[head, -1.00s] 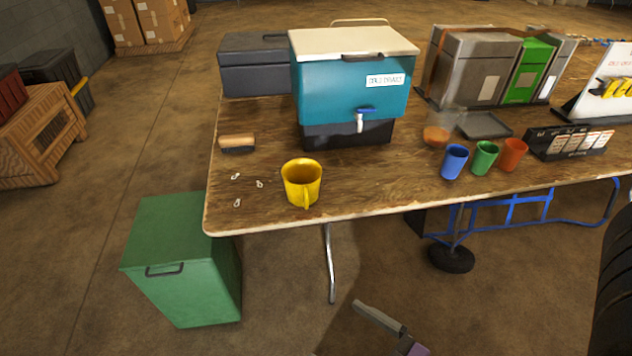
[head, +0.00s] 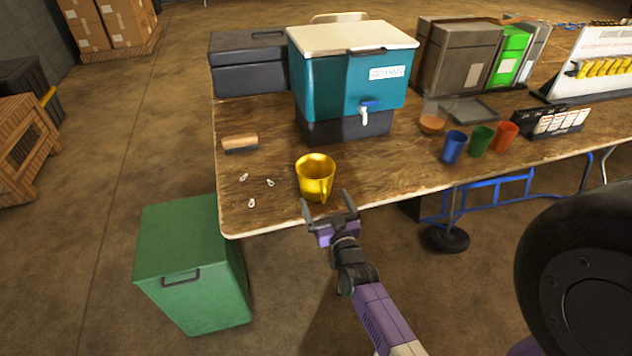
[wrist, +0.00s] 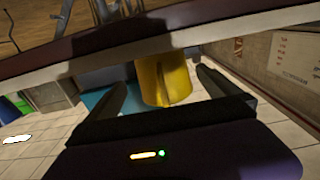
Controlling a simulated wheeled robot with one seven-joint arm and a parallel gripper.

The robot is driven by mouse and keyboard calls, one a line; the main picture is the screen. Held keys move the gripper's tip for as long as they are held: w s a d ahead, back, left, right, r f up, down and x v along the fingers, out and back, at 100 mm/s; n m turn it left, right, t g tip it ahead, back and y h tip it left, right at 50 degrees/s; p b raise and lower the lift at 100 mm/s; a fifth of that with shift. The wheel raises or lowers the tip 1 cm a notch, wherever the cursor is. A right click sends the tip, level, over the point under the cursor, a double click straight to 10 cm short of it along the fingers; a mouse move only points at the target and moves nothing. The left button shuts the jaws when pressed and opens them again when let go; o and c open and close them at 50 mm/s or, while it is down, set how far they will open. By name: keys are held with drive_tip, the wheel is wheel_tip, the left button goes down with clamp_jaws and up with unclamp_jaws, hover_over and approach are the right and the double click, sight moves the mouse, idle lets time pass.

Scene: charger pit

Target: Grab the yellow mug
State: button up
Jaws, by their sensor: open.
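The yellow mug (head: 316,176) stands upright on the wooden table (head: 280,212) near its front edge, with its handle facing me. It also shows in the wrist view (wrist: 164,80), between and beyond my fingers. My gripper (head: 325,204) is open and empty at the table's front edge, just in front of the mug. One finger is on each side of the handle's line in the head view. I cannot tell whether a finger touches the mug.
A teal cooler (head: 345,85) with a spigot stands behind the mug. Blue (head: 454,147), green (head: 480,140) and orange cups (head: 505,137) stand to the right. A brush (head: 240,143) and small white pieces (head: 271,183) lie left. A green box (head: 190,260) stands on the floor below left.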

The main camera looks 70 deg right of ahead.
sight(321, 191)
drive_tip(key=shift+x, duration=3.45)
drive_tip(key=shift+w+a+r, duration=0.1)
drive_tip(key=shift+w, duration=0.05)
drive_tip(key=c, duration=1.1)
drive_tip(key=shift+p, duration=0.3)
drive_tip(key=shift+r, duration=0.15)
wheel_tip(321, 191, up, 20)
drive_tip(key=p, duration=1.3)
